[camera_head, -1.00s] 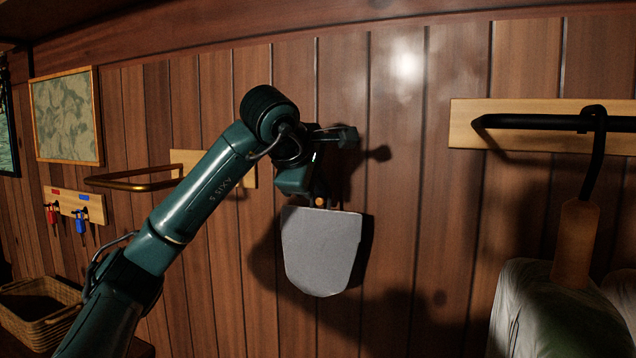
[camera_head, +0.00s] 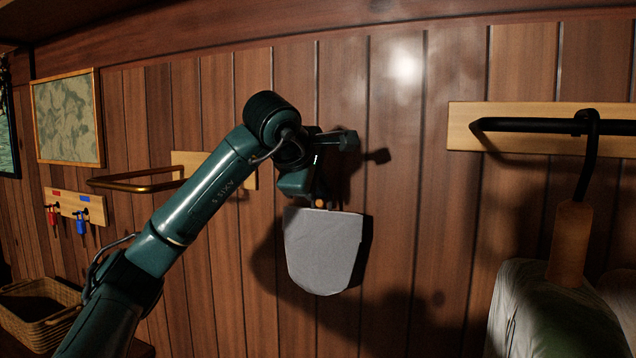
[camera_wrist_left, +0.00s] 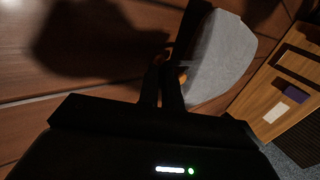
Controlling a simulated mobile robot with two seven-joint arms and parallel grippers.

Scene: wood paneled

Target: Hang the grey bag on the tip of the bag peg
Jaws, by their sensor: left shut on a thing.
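The grey bag (camera_head: 323,250) hangs below my left gripper (camera_head: 317,200) in front of the wood wall, flat side facing the head camera. My left gripper is shut on the bag's top, beside a small orange spot. In the left wrist view the grey bag (camera_wrist_left: 222,58) extends from the dark fingers (camera_wrist_left: 166,72) towards the upper right. A brass bar (camera_head: 130,182) juts from a pale wooden board left of the bag, partly behind my arm. I cannot tell which fitting is the bag peg; it may be hidden. My right gripper is out of view.
A black rail (camera_head: 530,125) on a pale board at right carries a hanger (camera_head: 570,240) with a pale garment. A wicker basket (camera_head: 45,312), key rack (camera_head: 75,206) and framed map (camera_head: 67,118) are at left.

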